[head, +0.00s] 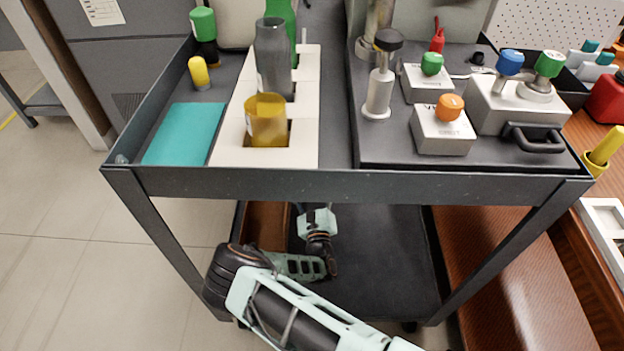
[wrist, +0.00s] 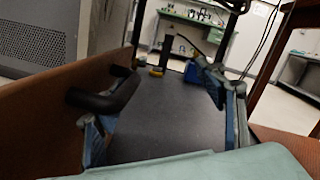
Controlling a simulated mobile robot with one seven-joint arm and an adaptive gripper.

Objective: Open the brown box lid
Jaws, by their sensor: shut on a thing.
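The brown box (head: 267,226) is on the cart's lower shelf in the head view, partly hidden by the upper tray and my arm. In the wrist view its brown lid panel (wrist: 45,112) fills the left side, with a black bar handle (wrist: 108,98) standing out from it. My gripper (wrist: 150,100) is at the handle and shut on it. The left finger is behind and below the handle; the right finger shows farther right, and its contact is hard to make out.
The cart's upper tray (head: 340,183) overhangs my arm, carrying bottles and valve boxes. The dark lower shelf (head: 385,255) is clear right of my arm. A cart post stands at right in the wrist view. A brown surface (head: 500,270) lies right of the cart.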

